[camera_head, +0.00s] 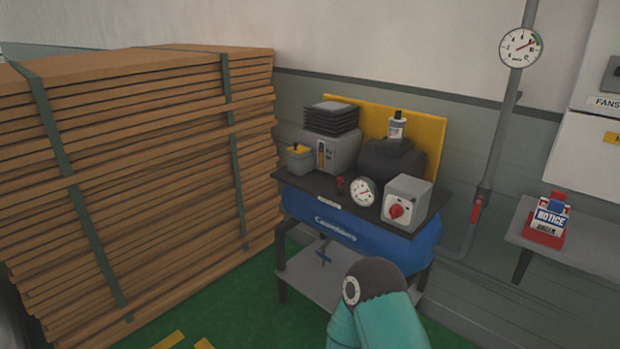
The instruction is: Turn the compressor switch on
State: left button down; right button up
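The compressor (335,232) has a blue tank under a dark top plate and stands ahead of me, right of the wood stack. Its switch is a red rotary knob (397,211) on the front of a light grey box (414,188) at the right of the top plate. I cannot read the knob's position at this size. A round white gauge (363,193) sits just left of the box. A teal link of my arm, with a dark round joint, rises from the bottom, below the switch and apart from it. Neither gripper shows.
A tall strapped stack of wooden boards (150,170) fills the left. A grey side table (575,245) at right holds a red lockout box with a notice tag (549,217). A wall pipe carries a gauge (520,47) and a red-handled valve (476,211). Green floor shows below.

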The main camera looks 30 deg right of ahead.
aim_at(397, 211)
jog(key=z, duration=0.5)
jog(key=i, duration=1)
jog(key=z, duration=0.75)
jog(key=k, duration=0.65)
jog(key=z, duration=0.25)
jog(key=i, duration=0.7)
jog(key=u, duration=0.15)
